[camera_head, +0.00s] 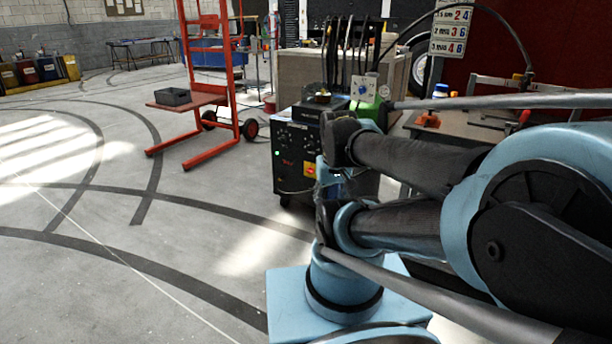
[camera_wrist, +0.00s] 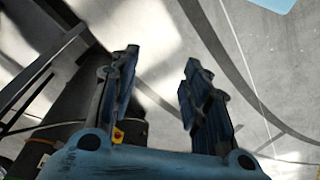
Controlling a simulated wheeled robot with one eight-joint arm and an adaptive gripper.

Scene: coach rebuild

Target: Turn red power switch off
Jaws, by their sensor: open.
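The red power switch (camera_head: 311,170) sits on a yellow plate on the front of a black machine (camera_head: 291,163) in the head view. A small red and yellow patch, likely the same switch (camera_wrist: 118,135), shows in the wrist view beside the base of the left finger, partly hidden. My gripper (camera_wrist: 160,58) is open and empty, with its two fingers spread over the floor in the wrist view. In the head view my arm covers the right part of the machine, close to the switch, and the gripper is hard to make out. I cannot tell the switch's position.
A red hand truck (camera_head: 215,95) stands behind and left of the machine, with a dark box (camera_head: 173,97) on its shelf. A cluttered workbench (camera_head: 455,127) stands at the right behind my arm. Cables hang above the machine. The floor at the left is clear.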

